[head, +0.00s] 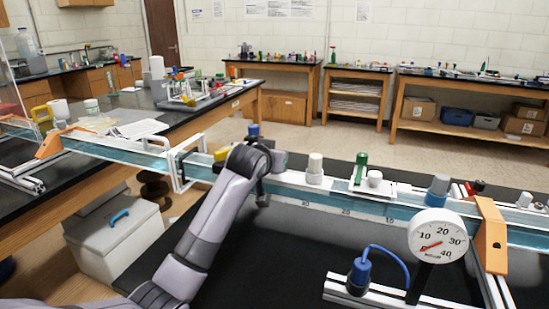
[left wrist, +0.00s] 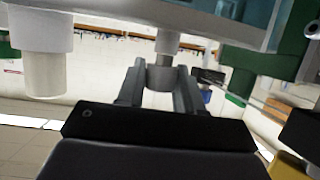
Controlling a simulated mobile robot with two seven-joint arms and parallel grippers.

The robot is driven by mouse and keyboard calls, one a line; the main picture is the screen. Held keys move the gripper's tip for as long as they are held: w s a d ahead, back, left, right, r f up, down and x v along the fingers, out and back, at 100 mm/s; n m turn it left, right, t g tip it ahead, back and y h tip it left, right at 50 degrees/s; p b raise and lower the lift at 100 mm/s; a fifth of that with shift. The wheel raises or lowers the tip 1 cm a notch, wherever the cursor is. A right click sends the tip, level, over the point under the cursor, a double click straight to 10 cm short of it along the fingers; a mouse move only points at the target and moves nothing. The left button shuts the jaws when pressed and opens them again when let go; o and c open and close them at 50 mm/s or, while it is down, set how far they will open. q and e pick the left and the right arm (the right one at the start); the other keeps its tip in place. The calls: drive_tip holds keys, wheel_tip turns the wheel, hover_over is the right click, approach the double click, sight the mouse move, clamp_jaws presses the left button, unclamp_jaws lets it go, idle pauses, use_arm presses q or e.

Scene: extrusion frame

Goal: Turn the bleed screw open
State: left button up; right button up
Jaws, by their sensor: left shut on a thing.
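My left gripper (left wrist: 160,92) is in the middle of the left wrist view, its two fingers on either side of a grey round knob on a thinner stem, which I take to be the bleed screw (left wrist: 160,76). The fingers are shut on it. The stem runs up in that view to the rail (left wrist: 140,22). In the head view my left arm reaches the blue-sided rail (head: 345,205) left of a white-capped fitting (head: 315,165). There the arm largely hides the fingers and the screw. My right gripper is not in view.
A green-handled fitting (head: 361,168), a blue-grey knob (head: 439,187) and an orange bracket (head: 488,235) stand along the rail to the right. A dial gauge (head: 438,242), its needle near 0, stands in front with a blue-capped fitting (head: 359,275). The black bench between is clear.

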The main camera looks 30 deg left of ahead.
use_arm(q)
drive_tip(key=n+g+y, duration=0.2)
drive_tip(key=n+y, duration=0.2)
drive_tip(key=shift+d, duration=0.15)
drive_tip(key=shift+f+n+g+y+b, duration=0.1)
drive_tip(key=shift+n+g+y+b, duration=0.65)
drive_tip(key=shift+n+g+y, duration=0.35)
drive_tip(key=shift+n+g+y+b, duration=0.55)
drive_tip(key=shift+n+g+y, duration=0.15)
drive_tip(key=shift+n, duration=0.3)
drive_tip(key=o, duration=1)
